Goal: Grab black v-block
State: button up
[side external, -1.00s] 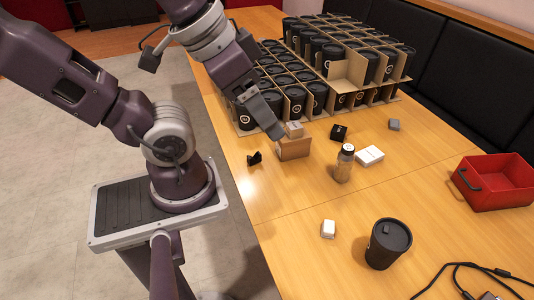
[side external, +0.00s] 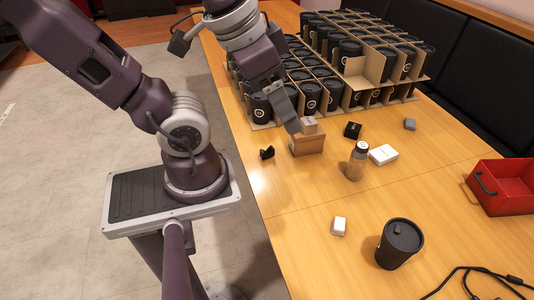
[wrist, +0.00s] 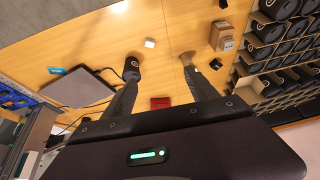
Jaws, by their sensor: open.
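The black v-block (side external: 267,153) is a small dark V-shaped piece on the wooden table, left of the small cardboard box (side external: 307,143) in the side view. In the wrist view, a small dark piece at the top edge (wrist: 223,4) looks like the v-block. My gripper (side external: 294,126) appears close to the cardboard box in the side view, up and right of the v-block. In the wrist view my gripper (wrist: 160,78) has its two fingers spread, with nothing held between them. The far finger is hidden in the side view.
Cardboard dividers with many black cups (side external: 345,60) stand behind the box. A glass jar (side external: 357,160), white box (side external: 383,154), black box (side external: 352,130), black cup (side external: 399,243) and red bin (side external: 503,187) stand to the right. The table left of the cup is mostly clear.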

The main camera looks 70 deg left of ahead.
aim_at(267, 153)
jog(key=w+a+f+m+g+y, duration=0.45)
jog(key=a+f, duration=0.25)
jog(key=f, duration=0.3)
jog(key=w+a+f+m+g+y, duration=0.35)
jog(key=w+a+f, duration=0.3)
jog(key=f, duration=0.25)
jog(key=a+f+m+y, duration=0.1)
jog(key=a+f+m, duration=0.1)
jog(key=f, duration=0.3)
jog(key=s+a+f+m+y, duration=0.1)
jog(key=a+f+m+y, duration=0.1)
jog(key=f, duration=0.4)
jog(key=s+a+f+m+y, duration=0.1)
jog(key=a+f+m, duration=0.2)
jog(key=a+f, duration=0.1)
jog(key=shift+s+a+f+m+t+y, duration=0.1)
jog(key=shift+a+f+m+t+y, duration=0.25)
jog(key=shift+f, duration=0.35)
jog(key=x, duration=0.7)
jog(key=shift+s+a+f, duration=0.1)
jog(key=shift+s+a, duration=0.1)
jog(key=shift+s, duration=0.1)
jog(key=c, duration=1.5)
